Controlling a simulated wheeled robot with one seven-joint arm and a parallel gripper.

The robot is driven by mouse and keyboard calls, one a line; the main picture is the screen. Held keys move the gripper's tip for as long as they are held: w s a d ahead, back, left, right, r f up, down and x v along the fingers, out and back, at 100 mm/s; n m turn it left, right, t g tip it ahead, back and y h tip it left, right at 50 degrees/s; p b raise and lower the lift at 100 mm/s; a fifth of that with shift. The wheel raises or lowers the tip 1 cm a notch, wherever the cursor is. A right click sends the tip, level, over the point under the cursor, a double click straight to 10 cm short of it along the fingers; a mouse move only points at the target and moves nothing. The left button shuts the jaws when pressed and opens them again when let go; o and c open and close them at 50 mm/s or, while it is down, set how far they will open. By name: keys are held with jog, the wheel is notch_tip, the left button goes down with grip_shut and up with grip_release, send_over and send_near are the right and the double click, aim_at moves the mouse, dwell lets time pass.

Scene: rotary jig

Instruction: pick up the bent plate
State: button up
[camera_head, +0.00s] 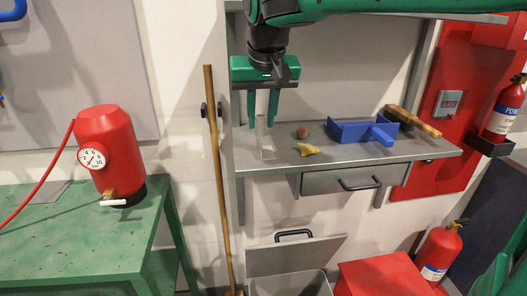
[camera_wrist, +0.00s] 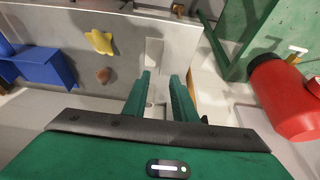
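The bent plate (camera_head: 266,147) is a pale grey angled piece at the left end of the grey shelf, with a flat foot and an upright part. It also shows in the wrist view (camera_wrist: 153,52), just beyond and between the fingertips. My gripper (camera_head: 262,123) points down above the shelf, with its two green fingers apart. The fingers show in the wrist view (camera_wrist: 160,76) too. The plate's upright part appears in line with the gap between the fingers. I cannot tell whether either finger touches it.
On the shelf (camera_head: 225,160), right of the plate, lie a yellow piece (camera_head: 307,150), a brown lump (camera_head: 303,132), a blue dustpan (camera_head: 362,131) and a brush (camera_head: 412,121). A wooden pole (camera_head: 217,180) stands left of the shelf. A red tank (camera_head: 108,150) stands on the green table.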

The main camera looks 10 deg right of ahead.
aim_at(259, 142)
jog(key=shift+s+x, duration=0.15)
jog(key=shift+x, duration=1.55)
jog(key=shift+s+x, duration=0.2)
jog(key=shift+x, duration=1.55)
jog(key=shift+a+f, duration=0.1)
grip_shut()
